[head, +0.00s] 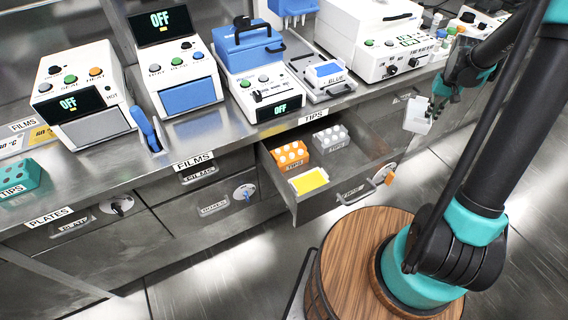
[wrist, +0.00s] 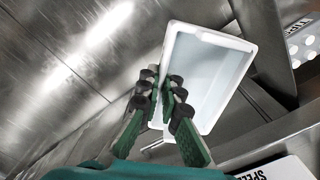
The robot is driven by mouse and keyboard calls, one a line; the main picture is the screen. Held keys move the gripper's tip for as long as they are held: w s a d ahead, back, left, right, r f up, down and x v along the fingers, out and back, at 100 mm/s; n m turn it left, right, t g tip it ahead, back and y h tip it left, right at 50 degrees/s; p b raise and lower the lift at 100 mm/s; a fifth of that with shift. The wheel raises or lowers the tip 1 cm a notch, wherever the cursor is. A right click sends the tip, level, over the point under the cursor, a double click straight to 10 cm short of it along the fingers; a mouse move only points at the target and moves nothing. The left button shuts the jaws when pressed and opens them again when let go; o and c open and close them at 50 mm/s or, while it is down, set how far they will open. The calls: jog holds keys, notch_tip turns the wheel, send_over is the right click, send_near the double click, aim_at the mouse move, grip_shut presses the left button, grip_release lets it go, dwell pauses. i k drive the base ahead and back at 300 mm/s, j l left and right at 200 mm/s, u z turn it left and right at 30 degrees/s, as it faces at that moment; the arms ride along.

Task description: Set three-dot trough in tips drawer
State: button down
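A white, open-topped trough (head: 417,117) hangs from my gripper (head: 440,100) above the floor, to the right of the open drawer. In the wrist view, my gripper's fingers (wrist: 160,88) are closed on one side wall of the trough (wrist: 233,42), and its inside looks empty. I cannot make out dots on it. The tips drawer (head: 345,190), under the TIPS label, is pulled open. It holds an orange tip rack (head: 290,156), a grey tip rack (head: 330,138) and a white-rimmed yellow tray (head: 310,181) at the front left. The drawer's right part looks bare.
The counter above carries several devices, including a blue-lidded one (head: 250,45) and a white one (head: 375,40). A teal tip rack (head: 20,178) stands at the far left. The films drawer (head: 200,172) is shut. An orange tag (head: 389,178) is by the drawer's front right.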

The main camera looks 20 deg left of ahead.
aim_at(351, 169)
jog(key=k+j+z, duration=0.1)
jog(key=j, duration=0.35)
jog(key=k+j+z, duration=0.1)
jog(key=k+j, duration=0.15)
jog(key=j, duration=0.2)
jog(key=k+j+z, duration=0.1)
jog(key=j, duration=0.35)
jog(key=k+j+z, duration=0.15)
jog(key=j, duration=0.3)
jog(key=k+j+z, duration=0.1)
jog(key=k+j, duration=0.25)
jog(key=i+z, duration=0.15)
